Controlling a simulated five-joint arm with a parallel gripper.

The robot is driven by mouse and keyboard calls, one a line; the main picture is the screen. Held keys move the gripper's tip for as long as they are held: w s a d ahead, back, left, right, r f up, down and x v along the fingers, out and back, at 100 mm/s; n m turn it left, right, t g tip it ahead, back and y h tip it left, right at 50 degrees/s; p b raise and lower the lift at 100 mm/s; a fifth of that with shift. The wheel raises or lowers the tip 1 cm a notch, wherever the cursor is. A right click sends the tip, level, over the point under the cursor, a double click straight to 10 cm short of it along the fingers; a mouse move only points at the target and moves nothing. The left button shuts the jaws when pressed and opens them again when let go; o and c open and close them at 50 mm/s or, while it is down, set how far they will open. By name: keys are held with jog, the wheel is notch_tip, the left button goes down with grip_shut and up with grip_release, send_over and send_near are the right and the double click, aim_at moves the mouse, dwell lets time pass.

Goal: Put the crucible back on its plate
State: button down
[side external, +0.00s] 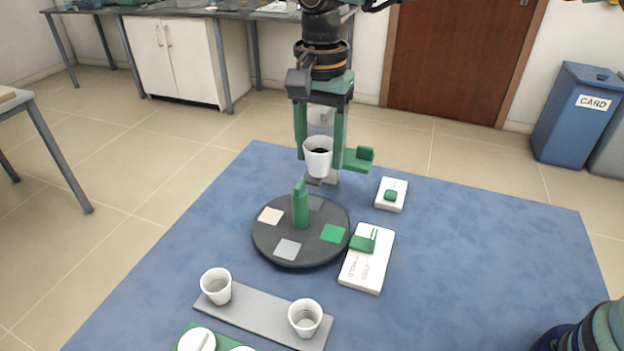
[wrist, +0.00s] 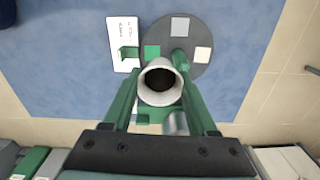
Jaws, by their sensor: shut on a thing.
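A white crucible (side external: 318,157) with dark contents is held upright between the green fingers of my gripper (side external: 318,145), in the air beyond the turntable. In the wrist view the crucible (wrist: 160,84) shows its open mouth between the fingers of my gripper (wrist: 160,96). A grey rectangular plate (side external: 258,311) lies on the blue mat at the front, with two white crucibles, one at its left end (side external: 216,286) and one at its right end (side external: 305,318). I cannot tell which surface is the held crucible's own plate.
A dark round turntable (side external: 270,245) with coloured squares and a green post (side external: 300,208) stands between my gripper and the grey plate. Right of it are a white box with a green lever (side external: 368,268) and a small button box (side external: 391,195). The mat's right side (side external: 480,250) is mostly clear.

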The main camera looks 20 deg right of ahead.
jog(key=shift+s+a+f+n, duration=0.85)
jog(key=shift+s+a+f, duration=0.5)
jog(key=shift+a+f, duration=1.4)
jog(key=shift+s+a+f+n, duration=0.8)
jog(key=shift+s+a+f, duration=0.9)
jog(key=shift+f, duration=1.75)
jog(key=shift+s+a+f+n, duration=0.85)
jog(key=shift+s+a+f, duration=0.2)
jog(key=shift+a+f, duration=1.85)
jog(key=shift+d+f, duration=0.2)
jog(key=shift+f, duration=0.4)
jog(key=shift+f, duration=0.15)
grip_release()
notch_tip(320, 180, up, 8)
